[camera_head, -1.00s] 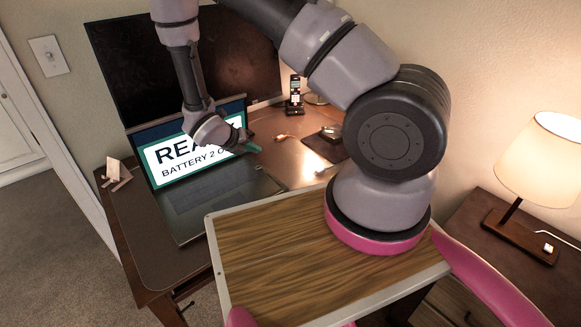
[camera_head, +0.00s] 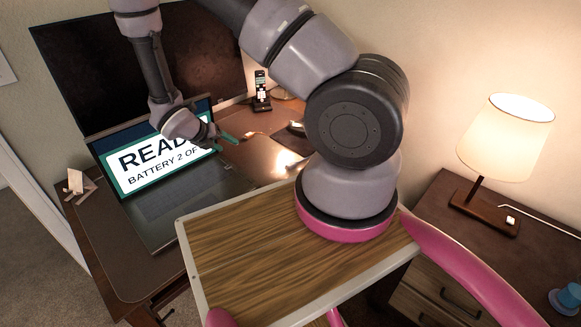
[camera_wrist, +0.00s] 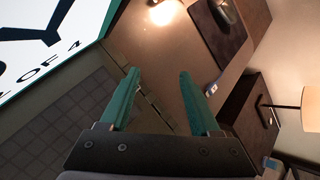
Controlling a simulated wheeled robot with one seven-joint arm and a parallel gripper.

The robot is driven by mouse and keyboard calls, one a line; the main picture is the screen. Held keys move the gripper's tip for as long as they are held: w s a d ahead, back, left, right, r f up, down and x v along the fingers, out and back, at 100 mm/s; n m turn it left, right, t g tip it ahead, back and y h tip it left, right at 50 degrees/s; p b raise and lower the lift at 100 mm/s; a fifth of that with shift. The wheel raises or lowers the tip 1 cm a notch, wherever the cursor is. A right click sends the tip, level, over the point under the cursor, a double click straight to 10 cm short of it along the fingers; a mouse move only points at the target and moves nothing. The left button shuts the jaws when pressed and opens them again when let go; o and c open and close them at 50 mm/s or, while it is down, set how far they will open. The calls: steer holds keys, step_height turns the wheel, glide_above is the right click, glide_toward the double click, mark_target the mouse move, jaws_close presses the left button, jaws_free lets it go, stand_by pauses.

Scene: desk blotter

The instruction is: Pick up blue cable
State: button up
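My gripper (camera_head: 229,138) has teal fingers and hangs over the desk beside the laptop screen in the head view. In the wrist view my gripper (camera_wrist: 159,72) is open, with nothing between its fingers. I cannot make out a blue cable for certain. A blue object (camera_head: 568,298) sits at the right edge of the head view on the side table, far from my gripper and partly cut off; I cannot tell what it is. In the wrist view a small blue-white thing (camera_wrist: 211,90) shows beside the right fingertip, and a blue patch (camera_wrist: 270,163) lies at the lower right.
The laptop (camera_head: 190,210) stands open on the desk (camera_head: 100,245), before a large dark monitor (camera_head: 130,65). A phone (camera_head: 261,90) stands behind. A lit lamp (camera_head: 508,135) stands on the side table (camera_head: 445,215). A mouse (camera_wrist: 226,12) lies on a dark pad (camera_wrist: 215,30).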

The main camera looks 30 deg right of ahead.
steer(key=w+d+r+m+y, duration=0.2)
steer(key=w+d+m, duration=0.1)
steer(key=d, duration=0.2)
steer(key=m+g+y, duration=0.6)
steer(key=m+y, duration=0.2)
steer(key=y, duration=0.2)
glide_toward(293, 163)
steer(key=shift+t, duration=0.3)
steer(key=x, duration=0.8)
steer(key=shift+s, duration=0.2)
steer(key=shift+c, duration=0.3)
jaws_close()
